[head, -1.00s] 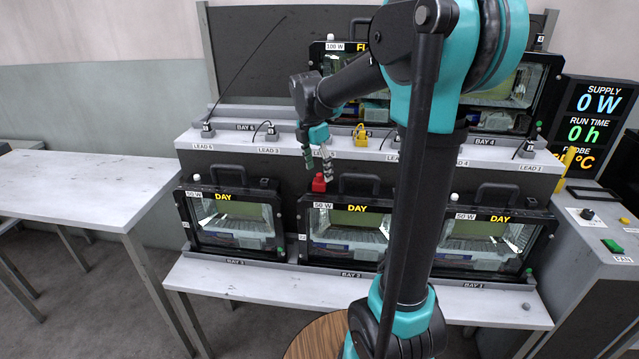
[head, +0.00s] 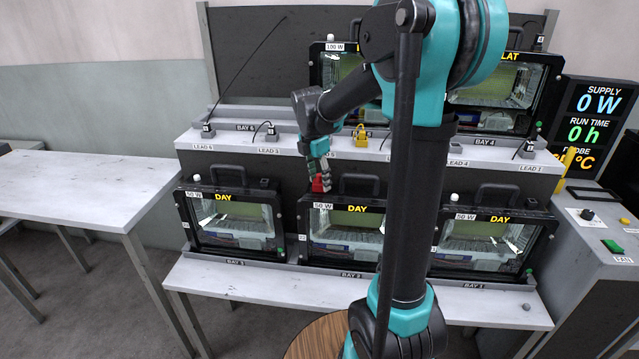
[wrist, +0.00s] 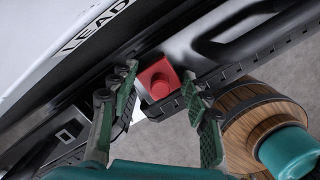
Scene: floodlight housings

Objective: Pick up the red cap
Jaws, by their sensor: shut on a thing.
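The red cap (head: 319,184) sits at the top left corner of the middle 50 W floodlight housing (head: 345,235), beside its carrying handle. My gripper (head: 321,174) has come down over the cap in the head view, and its fingers partly hide it. In the wrist view the red cap (wrist: 158,80) lies between the two fingertips of my gripper (wrist: 162,98). The gripper is shut on the cap. The cap looks to be still at the housing's top; I cannot tell whether it is lifted at all.
A shelf edge with lead labels (head: 400,152) runs just behind and above the gripper. A yellow plug (head: 360,137) stands on that shelf. Similar housings stand to the left (head: 232,222) and right (head: 490,240). The table (head: 85,195) at far left is bare.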

